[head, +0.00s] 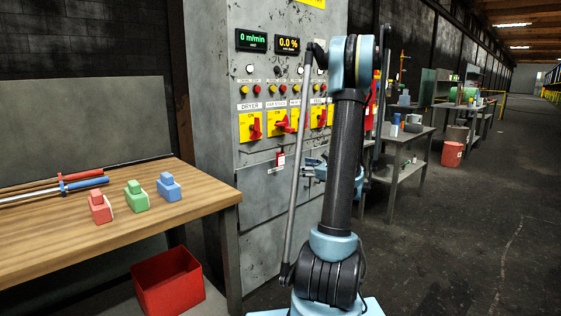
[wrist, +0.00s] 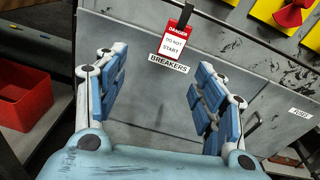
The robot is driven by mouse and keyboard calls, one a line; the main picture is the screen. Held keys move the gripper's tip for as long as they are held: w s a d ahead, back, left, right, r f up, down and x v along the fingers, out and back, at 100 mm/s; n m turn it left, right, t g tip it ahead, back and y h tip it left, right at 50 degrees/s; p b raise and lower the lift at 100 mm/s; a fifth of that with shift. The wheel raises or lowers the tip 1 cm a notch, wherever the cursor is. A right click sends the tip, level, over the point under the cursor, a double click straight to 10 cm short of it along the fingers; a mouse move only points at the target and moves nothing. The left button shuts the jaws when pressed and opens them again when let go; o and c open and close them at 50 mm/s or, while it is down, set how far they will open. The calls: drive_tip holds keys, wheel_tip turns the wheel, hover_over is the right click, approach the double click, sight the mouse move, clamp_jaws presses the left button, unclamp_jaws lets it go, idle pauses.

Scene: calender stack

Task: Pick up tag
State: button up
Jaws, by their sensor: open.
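The tag (wrist: 175,42) is red and white, reads "DANGER DO NOT START", and hangs by a black strap on the grey cabinet front, above the "BREAKERS" label. In the head view the tag (head: 280,160) is small, below the red switches and left of my arm. My gripper (wrist: 162,85) is open and empty in the wrist view, with one blue finger at each side. The tag appears between the fingers but beyond their tips, apart from them. In the head view my gripper (head: 315,170) is partly hidden behind my arm.
The grey cabinet (head: 262,195) carries red rotary switches (head: 284,126) on yellow plates. A wooden table (head: 60,235) at left bears colored blocks and rods. A red bin (head: 168,283) sits below it.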

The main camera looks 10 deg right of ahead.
drive_tip(key=w+d+m+t, duration=0.1)
drive_tip(key=d+m, duration=0.1)
approach(282, 157)
drive_tip(key=x, duration=0.5)
drive_tip(key=shift+f, duration=0.15)
drive_tip(key=shift+x, duration=2.7)
drive_tip(key=shift+s+a, duration=0.1)
drive_tip(key=shift+c, duration=0.5)
drive_tip(key=c, duration=1.1)
